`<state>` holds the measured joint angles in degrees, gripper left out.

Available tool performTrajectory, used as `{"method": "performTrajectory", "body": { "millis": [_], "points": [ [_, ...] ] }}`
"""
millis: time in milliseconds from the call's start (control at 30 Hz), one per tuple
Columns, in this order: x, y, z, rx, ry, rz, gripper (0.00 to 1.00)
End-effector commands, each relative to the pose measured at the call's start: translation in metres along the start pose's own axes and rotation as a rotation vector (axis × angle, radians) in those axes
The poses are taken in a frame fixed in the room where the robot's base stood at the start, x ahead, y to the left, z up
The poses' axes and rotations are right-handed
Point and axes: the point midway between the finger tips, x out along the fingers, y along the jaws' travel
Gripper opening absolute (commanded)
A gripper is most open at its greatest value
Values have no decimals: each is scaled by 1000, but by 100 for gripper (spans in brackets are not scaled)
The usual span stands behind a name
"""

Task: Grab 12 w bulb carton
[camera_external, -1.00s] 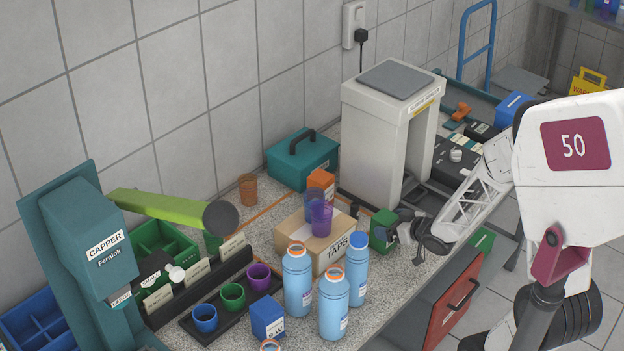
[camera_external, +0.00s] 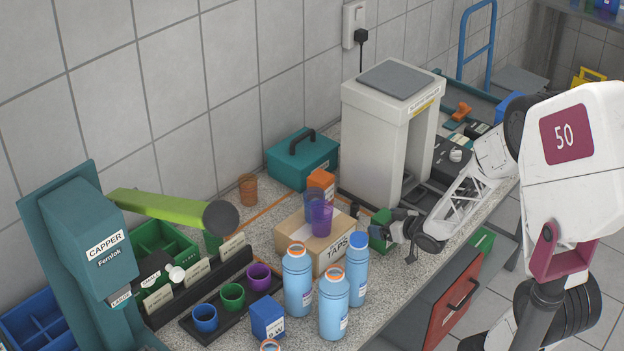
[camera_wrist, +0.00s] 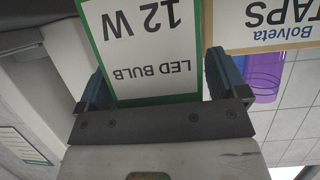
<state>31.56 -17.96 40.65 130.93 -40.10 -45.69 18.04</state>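The 12 W LED bulb carton (camera_external: 380,227), white with a green border, stands on the speckled bench beside the TAPS box. In the wrist view the carton (camera_wrist: 145,45) shows upside down, its printed face filling the middle. My gripper (camera_wrist: 160,85) has one blue-grey finger at each side of the carton, close to its edges; the fingers look spread, and firm contact cannot be made out. In the external view my gripper (camera_external: 398,233) is at the carton's right side and hides part of it.
The TAPS box (camera_external: 318,243) with purple cups (camera_external: 320,216) is close on the left. Blue bottles (camera_external: 356,270) stand in front. The large grey machine (camera_external: 385,130) rises behind. A red panel (camera_external: 457,300) hangs below the bench edge.

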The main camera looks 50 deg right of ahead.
Motion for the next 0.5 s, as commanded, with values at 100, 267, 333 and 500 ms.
{"method": "performTrajectory", "body": {
  "millis": [100,267,333,500],
  "points": [
    [0,0,0,0,0,0,73],
    [0,0,0,0,0,0,48],
    [0,0,0,0,0,0,42],
    [0,0,0,0,0,0,38]
  ]
}}
